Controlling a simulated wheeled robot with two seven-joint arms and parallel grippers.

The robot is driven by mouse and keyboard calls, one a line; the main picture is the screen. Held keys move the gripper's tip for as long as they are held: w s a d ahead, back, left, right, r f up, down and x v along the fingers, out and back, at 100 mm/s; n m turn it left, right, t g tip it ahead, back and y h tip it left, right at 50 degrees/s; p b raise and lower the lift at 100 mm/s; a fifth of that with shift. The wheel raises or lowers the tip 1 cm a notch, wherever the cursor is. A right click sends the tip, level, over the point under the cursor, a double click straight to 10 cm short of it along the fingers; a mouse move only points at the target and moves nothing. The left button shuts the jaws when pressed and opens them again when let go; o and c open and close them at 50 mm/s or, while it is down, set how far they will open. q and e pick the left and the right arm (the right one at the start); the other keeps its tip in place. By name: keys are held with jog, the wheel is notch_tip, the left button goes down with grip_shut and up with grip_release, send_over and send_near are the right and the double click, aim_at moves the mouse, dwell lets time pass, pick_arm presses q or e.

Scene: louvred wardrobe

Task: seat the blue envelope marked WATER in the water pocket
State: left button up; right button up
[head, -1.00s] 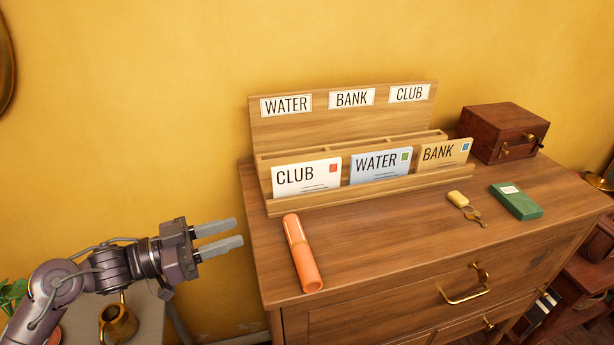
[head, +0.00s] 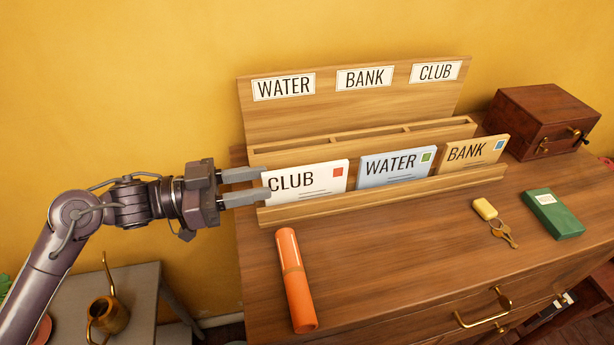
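The blue envelope marked WATER (head: 392,168) stands in the middle of the front ledge of the wooden letter rack (head: 350,108), leaning back. The WATER label (head: 284,87) is at the left of the rack's back board. The water pocket (head: 297,149) below it is the left slot behind the envelopes; its inside is hardly visible. A white CLUB envelope (head: 318,180) stands left of the blue one, a tan BANK envelope (head: 476,152) right of it. My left gripper (head: 266,183) is open, its fingertips at the CLUB envelope's left edge. I cannot tell if they touch it.
An orange cylinder (head: 296,280) lies on the dresser top in front of the rack. Keys with a yellow fob (head: 485,209), a green box (head: 553,214) and a small wooden chest (head: 540,115) are to the right. The dresser's front middle is clear.

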aim_at(286, 181)
pick_arm(q)
jog(key=shift+d+r+p, duration=0.2)
jog(key=shift+d+p, duration=0.45)
jog(key=shift+d, duration=0.45)
jog(key=shift+w+d+f+p, duration=0.15)
jog(key=shift+w+d+p, duration=0.15)
jog(key=shift+d, duration=0.35)
jog(key=shift+w+d+f+p, duration=0.2)
jog(key=shift+d+p, duration=0.1)
jog(key=shift+d, duration=0.3)
jog(key=shift+w+d, duration=0.1)
jog(key=shift+d, duration=0.2)
jog(key=shift+d+f, duration=0.15)
jog(key=c, duration=0.7)
grip_shut()
pick_arm(e)
notch_tip(286, 181, up, 3)
jog(key=shift+s+f, duration=0.1)
jog(key=shift+s, duration=0.05)
